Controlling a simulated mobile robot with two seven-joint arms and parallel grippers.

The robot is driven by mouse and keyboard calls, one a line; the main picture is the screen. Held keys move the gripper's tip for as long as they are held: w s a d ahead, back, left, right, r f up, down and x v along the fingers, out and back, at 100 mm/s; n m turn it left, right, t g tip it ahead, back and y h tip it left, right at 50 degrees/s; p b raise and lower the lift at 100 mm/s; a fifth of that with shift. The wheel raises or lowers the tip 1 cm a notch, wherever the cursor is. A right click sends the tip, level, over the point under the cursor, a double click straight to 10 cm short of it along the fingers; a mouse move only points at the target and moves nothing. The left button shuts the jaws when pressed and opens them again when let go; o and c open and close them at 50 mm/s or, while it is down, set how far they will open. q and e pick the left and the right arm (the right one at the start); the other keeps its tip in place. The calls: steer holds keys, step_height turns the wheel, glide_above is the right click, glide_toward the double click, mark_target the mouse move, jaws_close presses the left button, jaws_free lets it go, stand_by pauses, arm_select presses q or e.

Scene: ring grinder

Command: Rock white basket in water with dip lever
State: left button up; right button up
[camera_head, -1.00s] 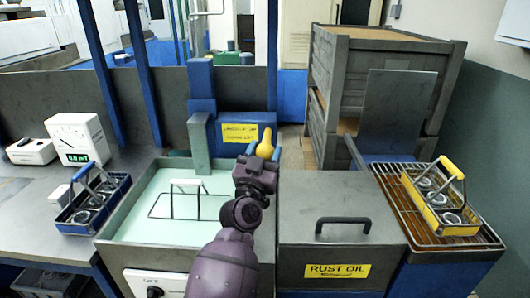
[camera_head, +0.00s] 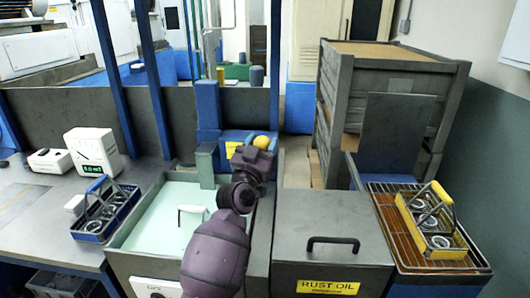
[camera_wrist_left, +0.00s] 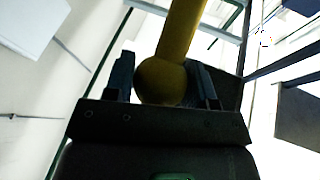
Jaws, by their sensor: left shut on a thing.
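The dip lever shows as a yellow knob (camera_head: 262,142) behind the tank in the head view. My left gripper (camera_head: 259,152) is at the knob. In the left wrist view the yellow ball and rod (camera_wrist_left: 160,82) sit between the two dark fingers of my left gripper (camera_wrist_left: 163,84), which is shut on it. The white basket shows only by its white handle (camera_head: 193,210), which stands out of the pale green water (camera_head: 165,225). The rest of the basket is hidden under the water. My right gripper is not in view.
A blue-handled basket (camera_head: 106,212) stands on the left bench. The closed rust oil lid (camera_head: 325,225) is right of the tank. A yellow-handled basket (camera_head: 432,218) stands on a rack (camera_head: 385,205) at right. Stacked grey crates (camera_head: 385,85) stand behind.

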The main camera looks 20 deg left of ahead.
arm_select(q)
steer(key=r, duration=0.1)
steer(key=w+r+p, duration=0.1)
steer(key=w+r, duration=0.1)
steer(key=shift+a+r+p, duration=0.3)
steer(key=shift+r, duration=0.1)
steer(key=shift+w+a+r, duration=0.1)
steer(key=shift+w, duration=0.05)
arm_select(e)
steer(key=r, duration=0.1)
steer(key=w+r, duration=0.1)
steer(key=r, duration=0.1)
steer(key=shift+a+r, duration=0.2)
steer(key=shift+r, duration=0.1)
arm_select(q)
steer(key=o, duration=1.2)
steer(key=shift+o, duration=0.2)
steer(key=shift+f, duration=0.25)
steer(key=shift+s+f, duration=0.1)
steer(key=shift+s, duration=0.2)
steer(key=b+v, duration=0.1)
steer(key=v, duration=0.9)
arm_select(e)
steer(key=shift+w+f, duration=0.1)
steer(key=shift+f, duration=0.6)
